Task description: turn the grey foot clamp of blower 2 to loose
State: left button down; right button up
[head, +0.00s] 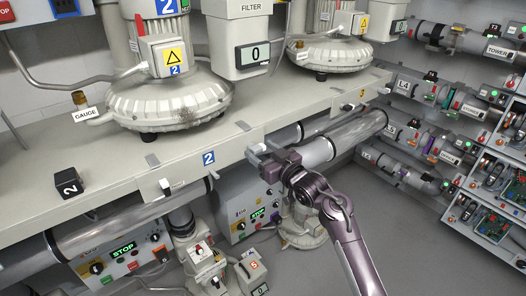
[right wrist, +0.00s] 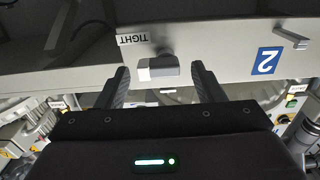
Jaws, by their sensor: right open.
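Blower 2 (head: 168,95) is a round cream housing on the bench, with a blue 2 on its motor box. The bench front carries a blue 2 plate, seen in the head view (head: 208,158) and in the right wrist view (right wrist: 266,61). A grey clamp block (right wrist: 158,68) sits on the bench front in the right wrist view, beside a TIGHT label (right wrist: 132,39). My right gripper (head: 255,153) is open at the bench front, right of the plate. In its wrist view its fingers (right wrist: 160,80) stand on either side of the block, with visible gaps. My left gripper is out of view.
Another lever (head: 165,187) with a small label is on the bench front to the left. Large pipes (head: 345,130) run below the bench edge. Grey floor at the lower right is clear.

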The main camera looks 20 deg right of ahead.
jog(key=c, duration=1)
jog(key=shift+d, duration=0.1)
jog(key=n+b, duration=0.3)
jog(key=n, duration=0.1)
jog(key=n+b, duration=0.2)
jog(key=n, duration=0.1)
jog(key=n+b, duration=0.1)
jog(key=n, duration=0.1)
jog(key=shift+s+a, duration=0.1)
jog(key=shift+a, duration=0.15)
jog(key=n+b, duration=0.4)
jog(key=shift+a+n, duration=0.15)
jog(key=shift+n, duration=0.15)
jog(key=shift+s+a+r+n+b, duration=0.1)
jog(key=shift+n+b, duration=0.85)
jog(key=shift+n, duration=0.15)
jog(key=shift+a+r+n+b, duration=0.1)
jog(key=shift+n+b, duration=0.8)
jog(key=shift+n, duration=0.2)
